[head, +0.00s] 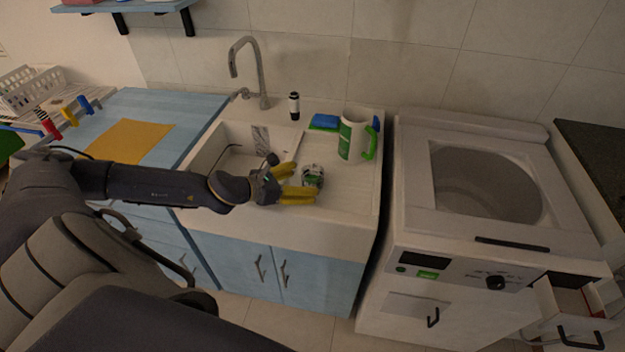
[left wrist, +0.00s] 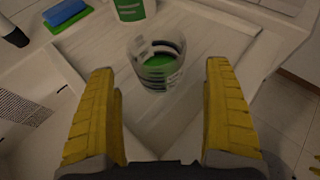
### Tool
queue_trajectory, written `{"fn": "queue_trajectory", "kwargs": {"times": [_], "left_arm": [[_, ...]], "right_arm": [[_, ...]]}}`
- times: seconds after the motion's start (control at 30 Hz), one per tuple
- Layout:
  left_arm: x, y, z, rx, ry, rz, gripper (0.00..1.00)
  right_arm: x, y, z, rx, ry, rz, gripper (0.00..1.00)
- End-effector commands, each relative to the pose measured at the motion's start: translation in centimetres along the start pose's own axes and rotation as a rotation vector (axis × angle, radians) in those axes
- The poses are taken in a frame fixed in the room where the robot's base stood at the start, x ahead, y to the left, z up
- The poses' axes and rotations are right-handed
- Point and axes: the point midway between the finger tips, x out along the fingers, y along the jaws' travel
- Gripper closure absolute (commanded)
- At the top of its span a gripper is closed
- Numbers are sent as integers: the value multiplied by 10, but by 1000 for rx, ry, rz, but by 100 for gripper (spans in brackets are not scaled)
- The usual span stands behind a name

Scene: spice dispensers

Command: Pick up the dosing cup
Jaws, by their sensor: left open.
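The dosing cup (head: 313,176) is a small clear cup with dark markings and some green. It stands on the white draining surface of the sink unit. In the left wrist view the cup (left wrist: 158,64) is ahead of the fingertips, roughly centred between them. My left gripper (head: 298,182) has yellow fingers and is open, with nothing between them. Its fingers (left wrist: 163,80) show on both sides of the left wrist view, apart from the cup. My right gripper is not in view.
A white and green jug (head: 353,138) and a blue sponge (head: 324,121) stand behind the cup. A dark bottle (head: 294,106) is near the faucet (head: 247,70). The sink basin (head: 222,160) lies left; a washing machine (head: 480,200) stands right.

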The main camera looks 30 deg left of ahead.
Motion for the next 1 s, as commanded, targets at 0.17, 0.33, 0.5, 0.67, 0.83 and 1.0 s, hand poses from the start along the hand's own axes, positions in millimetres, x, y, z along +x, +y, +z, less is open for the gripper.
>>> {"fn": "queue_trajectory", "kwargs": {"times": [0.17, 0.33, 0.5, 0.67, 0.83, 1.0], "left_arm": [[20, 1, 0, -2, -2, 0, 15], [35, 1, -1, -1, -2, 0, 15], [42, 1, -1, -1, 0, -1, 15], [43, 1, -1, -1, 0, 0, 15], [42, 1, -1, 0, 0, 0, 20], [42, 1, -1, 0, 0, 0, 40]], "right_arm": [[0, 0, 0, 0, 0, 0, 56], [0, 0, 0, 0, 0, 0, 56], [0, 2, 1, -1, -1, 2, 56], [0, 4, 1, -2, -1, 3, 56], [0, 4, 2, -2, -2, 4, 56], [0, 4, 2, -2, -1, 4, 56]]}}
